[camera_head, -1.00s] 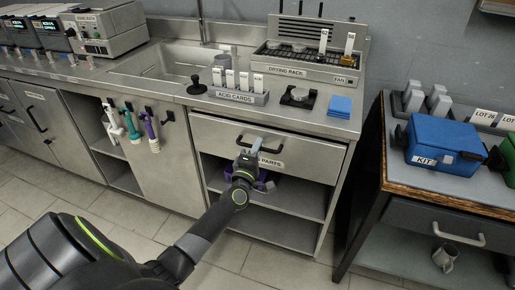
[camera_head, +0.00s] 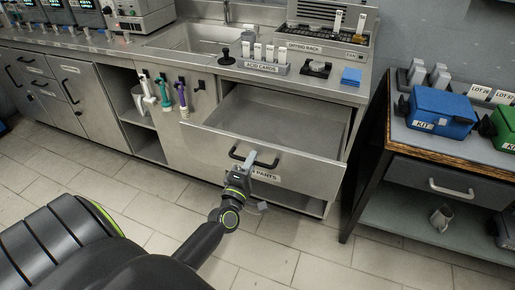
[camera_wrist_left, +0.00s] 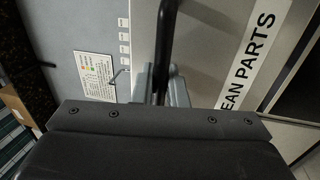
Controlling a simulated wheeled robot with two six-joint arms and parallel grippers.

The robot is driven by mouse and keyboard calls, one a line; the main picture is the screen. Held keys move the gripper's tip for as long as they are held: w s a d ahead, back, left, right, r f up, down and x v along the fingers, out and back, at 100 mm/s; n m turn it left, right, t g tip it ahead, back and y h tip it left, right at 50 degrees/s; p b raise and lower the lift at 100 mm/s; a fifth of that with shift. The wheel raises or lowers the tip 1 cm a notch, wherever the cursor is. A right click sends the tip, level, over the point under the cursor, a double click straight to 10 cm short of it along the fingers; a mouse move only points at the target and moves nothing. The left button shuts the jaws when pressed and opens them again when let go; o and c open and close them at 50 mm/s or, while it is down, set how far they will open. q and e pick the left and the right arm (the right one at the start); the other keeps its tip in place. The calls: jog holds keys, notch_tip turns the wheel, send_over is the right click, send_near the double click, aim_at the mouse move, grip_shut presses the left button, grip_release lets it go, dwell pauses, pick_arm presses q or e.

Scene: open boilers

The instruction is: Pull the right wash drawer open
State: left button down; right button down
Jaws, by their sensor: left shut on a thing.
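The wash drawer (camera_head: 300,176), a steel drawer with a label ending in "PARTS", stands open under the counter in the head view. Its inside looks empty. My left gripper (camera_head: 252,164) is at its black bar handle (camera_head: 237,154), shut on the handle near the middle of the front. In the left wrist view the handle (camera_wrist_left: 165,45) runs between the fingers of the gripper (camera_wrist_left: 160,85), beside the label (camera_wrist_left: 250,58). My right gripper is not in view.
A side table with a blue kit box (camera_head: 440,110) stands to the right. The tiled floor before the drawer is clear apart from my arm.

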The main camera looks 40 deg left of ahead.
pick_arm(q)
jog(key=v, duration=0.2)
jog(key=shift+s+d+r, duration=0.1)
jog(key=shift+s+r, duration=0.05)
jog(key=shift+s, duration=0.2)
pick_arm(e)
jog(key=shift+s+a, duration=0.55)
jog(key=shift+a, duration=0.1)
pick_arm(q)
jog(key=c, duration=1.9)
grip_release()
jog(key=shift+o, duration=0.4)
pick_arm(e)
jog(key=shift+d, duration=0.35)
